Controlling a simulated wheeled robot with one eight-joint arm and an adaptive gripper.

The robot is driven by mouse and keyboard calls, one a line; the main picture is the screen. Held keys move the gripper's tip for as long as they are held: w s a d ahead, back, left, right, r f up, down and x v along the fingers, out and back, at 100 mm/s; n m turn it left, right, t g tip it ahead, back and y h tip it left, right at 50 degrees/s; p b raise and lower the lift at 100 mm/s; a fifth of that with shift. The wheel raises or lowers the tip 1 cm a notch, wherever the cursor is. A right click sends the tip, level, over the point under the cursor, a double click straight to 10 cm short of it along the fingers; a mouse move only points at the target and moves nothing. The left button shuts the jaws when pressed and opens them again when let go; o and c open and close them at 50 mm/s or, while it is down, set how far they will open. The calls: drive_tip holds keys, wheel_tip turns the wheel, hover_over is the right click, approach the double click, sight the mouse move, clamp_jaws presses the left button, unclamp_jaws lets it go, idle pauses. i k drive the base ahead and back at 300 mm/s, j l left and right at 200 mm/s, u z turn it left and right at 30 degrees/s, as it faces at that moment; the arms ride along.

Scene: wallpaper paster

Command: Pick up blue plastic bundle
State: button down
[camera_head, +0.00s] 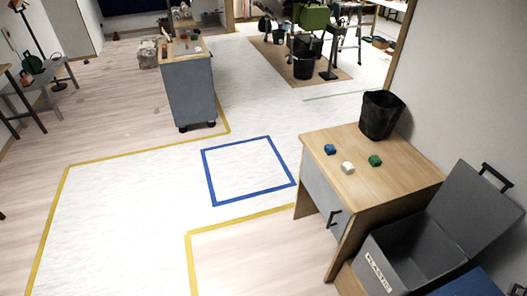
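A small blue bundle (330,149) lies on top of a wooden cabinet (395,155) at the right of the head view. It is near the cabinet top's left edge. A white bundle (347,168) and a green bundle (375,160) lie close to it, apart from it and from each other. My gripper is not in view.
A black bin (381,114) stands at the back of the cabinet top. An open grey box labelled PLASTIC (405,255) stands right of the cabinet. A grey cart (190,88) stands farther back. The floor inside the blue taped square (248,170) is clear.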

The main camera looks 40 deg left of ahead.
sight(329, 149)
drive_tip(key=u, duration=1.05)
drive_tip(key=z, duration=0.75)
drive_tip(key=j+z, duration=0.65)
drive_tip(key=j, duration=0.25)
drive_tip(key=j+z, duration=0.35)
drive_tip(key=k+j+z, duration=0.2)
drive_tip(key=j+z, duration=0.15)
drive_tip(key=k+j+z, duration=0.15)
drive_tip(key=j+z, duration=0.15)
drive_tip(key=j, duration=0.2)
drive_tip(key=k+j, duration=0.25)
drive_tip(key=j, duration=0.25)
drive_tip(key=k+j+z, duration=0.1)
drive_tip(key=k+j, duration=0.2)
drive_tip(key=j, duration=0.2)
drive_tip(key=k+j, duration=0.25)
drive_tip(key=j, duration=0.25)
drive_tip(key=k+j+z, duration=0.1)
drive_tip(key=k+j, duration=0.2)
drive_tip(key=j, duration=0.2)
drive_tip(key=k+j, duration=0.3)
drive_tip(key=j, duration=0.15)
drive_tip(key=j+z, duration=0.05)
